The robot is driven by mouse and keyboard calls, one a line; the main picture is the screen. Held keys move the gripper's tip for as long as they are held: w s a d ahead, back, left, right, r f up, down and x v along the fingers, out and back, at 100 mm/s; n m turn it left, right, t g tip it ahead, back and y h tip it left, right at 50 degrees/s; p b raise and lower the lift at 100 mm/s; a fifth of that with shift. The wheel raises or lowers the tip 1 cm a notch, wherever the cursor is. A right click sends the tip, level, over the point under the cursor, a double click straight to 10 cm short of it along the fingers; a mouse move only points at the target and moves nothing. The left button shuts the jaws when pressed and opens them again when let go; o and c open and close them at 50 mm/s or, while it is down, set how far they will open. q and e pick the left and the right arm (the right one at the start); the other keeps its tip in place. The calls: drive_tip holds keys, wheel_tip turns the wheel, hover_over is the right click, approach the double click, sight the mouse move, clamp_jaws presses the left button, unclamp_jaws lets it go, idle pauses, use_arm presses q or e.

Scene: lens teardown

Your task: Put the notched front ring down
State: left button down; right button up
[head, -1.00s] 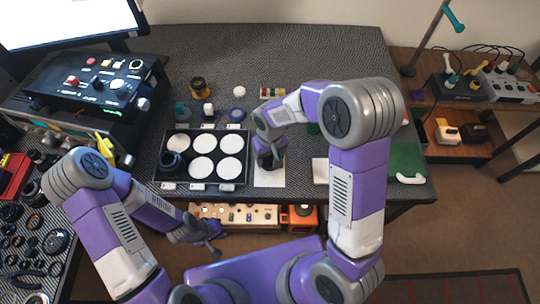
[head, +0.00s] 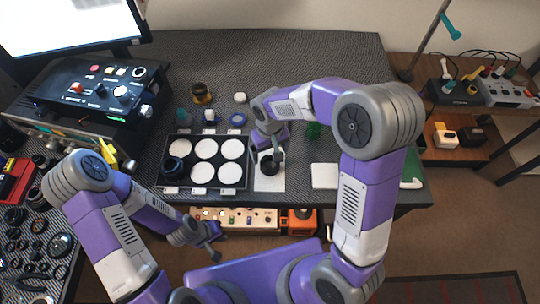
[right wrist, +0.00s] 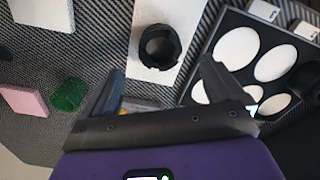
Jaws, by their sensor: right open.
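The notched front ring (right wrist: 159,47) is a black ring with gaps in its rim. It lies flat on a white sheet (right wrist: 147,81) in the right wrist view. In the head view the ring (head: 269,166) shows as a dark round shape on the same sheet (head: 269,185), partly covered by my right gripper (head: 276,150). In the right wrist view my right gripper (right wrist: 165,90) is open and empty, its fingers apart and clear of the ring. My left gripper (head: 213,249) hangs in front of the table edge; its jaws are too small to judge.
A black tray with white round pads (head: 217,188) stands left of the sheet, a dark lens part (head: 174,167) in it. A white block (head: 325,176) and a green piece (head: 313,130) lie to the right. Small jars and a gold-dark ring (head: 202,93) stand behind the tray.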

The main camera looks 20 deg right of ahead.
wheel_tip(320, 180, up, 5)
drive_tip(key=shift+r+p, duration=0.2)
drive_tip(key=shift+p, duration=0.35)
